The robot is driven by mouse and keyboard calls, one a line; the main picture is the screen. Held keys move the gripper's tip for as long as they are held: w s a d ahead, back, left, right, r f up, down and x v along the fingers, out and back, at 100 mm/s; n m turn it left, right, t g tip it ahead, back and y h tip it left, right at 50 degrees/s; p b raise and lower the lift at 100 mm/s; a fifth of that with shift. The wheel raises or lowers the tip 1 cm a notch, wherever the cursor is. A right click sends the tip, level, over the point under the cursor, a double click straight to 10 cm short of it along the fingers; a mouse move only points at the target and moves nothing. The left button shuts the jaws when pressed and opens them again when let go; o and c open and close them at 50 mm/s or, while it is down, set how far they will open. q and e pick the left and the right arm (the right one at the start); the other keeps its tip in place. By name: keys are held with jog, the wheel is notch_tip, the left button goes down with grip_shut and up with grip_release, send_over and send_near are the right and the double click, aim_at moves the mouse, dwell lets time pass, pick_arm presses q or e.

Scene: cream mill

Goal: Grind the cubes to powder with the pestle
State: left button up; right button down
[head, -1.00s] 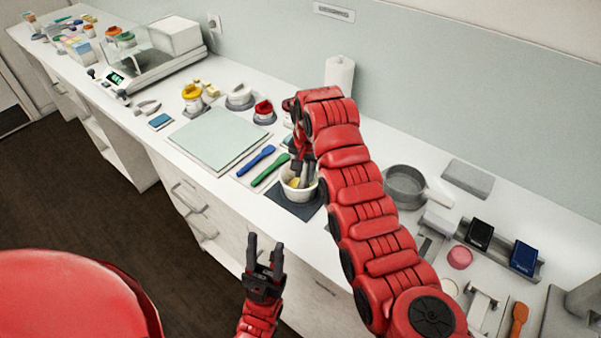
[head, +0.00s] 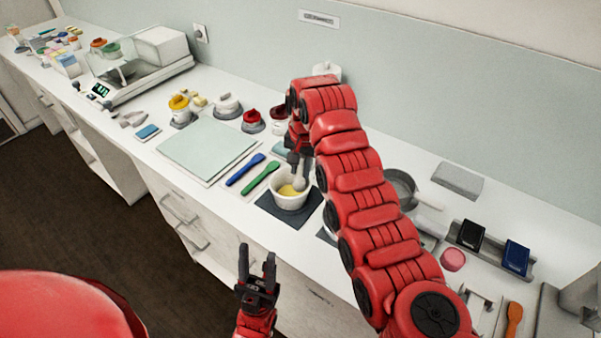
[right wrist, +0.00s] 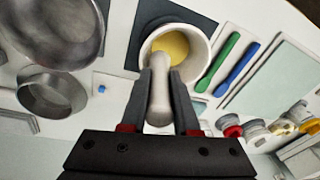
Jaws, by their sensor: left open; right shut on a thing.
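A white mortar (head: 291,203) stands on a dark mat (head: 270,210) near the counter's front edge. Yellow material (head: 288,191) lies in its bowl and shows as a yellow patch in the right wrist view (right wrist: 172,44); I cannot tell cubes from powder. My right gripper (head: 300,167) is shut on the pale grey pestle (right wrist: 159,92), tilted, with its far end at the mortar's rim or just inside. The pestle also shows in the head view (head: 301,181). My left gripper (head: 257,270) is open and empty, in front of the counter, away from the mortar.
Blue (head: 245,169) and green (head: 261,180) spatulas lie left of the mortar, beside a pale green board (head: 208,147). Lidded jars and a balance (head: 140,72) stand farther back left. A grey pan (head: 399,184) sits right, partly hidden by my right arm.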

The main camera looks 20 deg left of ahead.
jog(key=shift+r+p, duration=0.35)
jog(key=shift+r, duration=2.6)
